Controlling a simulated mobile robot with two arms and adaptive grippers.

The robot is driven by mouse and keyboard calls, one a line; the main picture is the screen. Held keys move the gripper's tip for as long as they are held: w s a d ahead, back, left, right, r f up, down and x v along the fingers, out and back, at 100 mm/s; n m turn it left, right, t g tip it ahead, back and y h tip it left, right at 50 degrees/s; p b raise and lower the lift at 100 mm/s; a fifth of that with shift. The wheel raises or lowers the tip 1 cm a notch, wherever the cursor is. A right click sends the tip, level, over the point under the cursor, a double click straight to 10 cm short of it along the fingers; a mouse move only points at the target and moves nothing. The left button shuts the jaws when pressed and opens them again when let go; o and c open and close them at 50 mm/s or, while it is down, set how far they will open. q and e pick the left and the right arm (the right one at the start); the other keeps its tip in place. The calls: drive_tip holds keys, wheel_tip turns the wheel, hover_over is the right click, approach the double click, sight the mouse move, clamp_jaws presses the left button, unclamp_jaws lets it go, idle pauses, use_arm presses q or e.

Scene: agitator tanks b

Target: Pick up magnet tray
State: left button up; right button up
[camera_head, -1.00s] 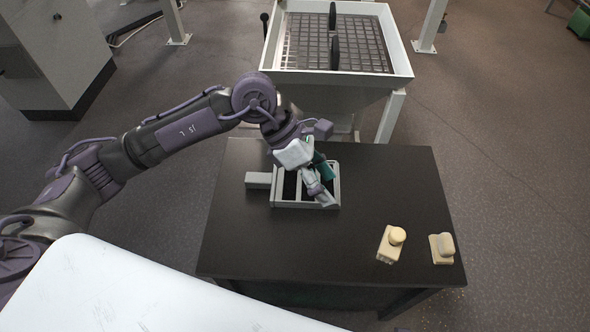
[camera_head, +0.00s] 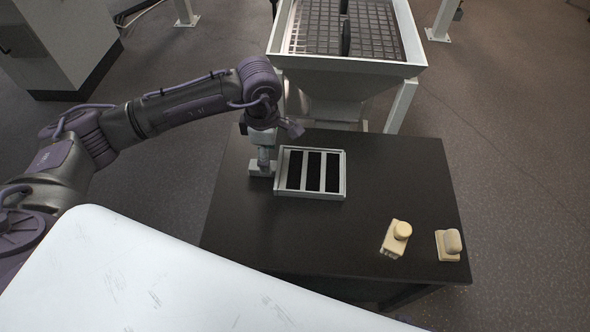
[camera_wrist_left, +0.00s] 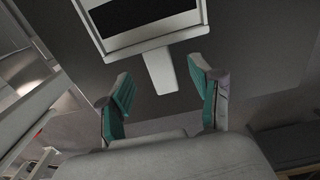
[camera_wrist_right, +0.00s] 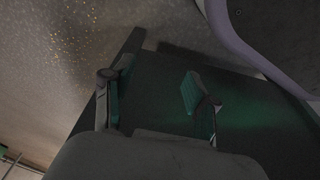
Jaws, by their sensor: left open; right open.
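The magnet tray (camera_head: 345,174) is a grey frame with dark slots between pale bars, lying flat on the black table. Its short grey handle (camera_head: 256,170) sticks out to the left. My left gripper (camera_head: 262,168) points down at the handle in the head view. In the left wrist view the handle (camera_wrist_left: 161,72) lies ahead, between the lines of the two open teal-padded fingers (camera_wrist_left: 160,95), with nothing held. The tray frame (camera_wrist_left: 150,42) shows beyond it. My right gripper (camera_wrist_right: 150,100) is open and empty in the right wrist view, and is not visible in the head view.
The black table (camera_head: 310,235) has clear room in front of the tray. Two cream blocks with rounded tops (camera_head: 396,238) (camera_head: 449,245) stand at its right front. A hopper with a grid (camera_head: 345,68) stands behind the table. A grey cabinet (camera_head: 60,45) is at the far left.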

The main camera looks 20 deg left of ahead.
use_arm(q)
wheel_tip(320, 180, down, 5)
drive_tip(key=shift+r, duration=0.2)
drive_tip(key=shift+w+f, duration=0.1)
drive_tip(key=shift+f, duration=0.1)
drive_tip(key=c, duration=0.5)
clamp_jaws()
use_arm(e)
drive_tip(key=shift+w+r, duration=0.3)
drive_tip(key=shift+r, duration=0.35)
use_arm(q)
drive_tip(key=shift+r, duration=0.1)
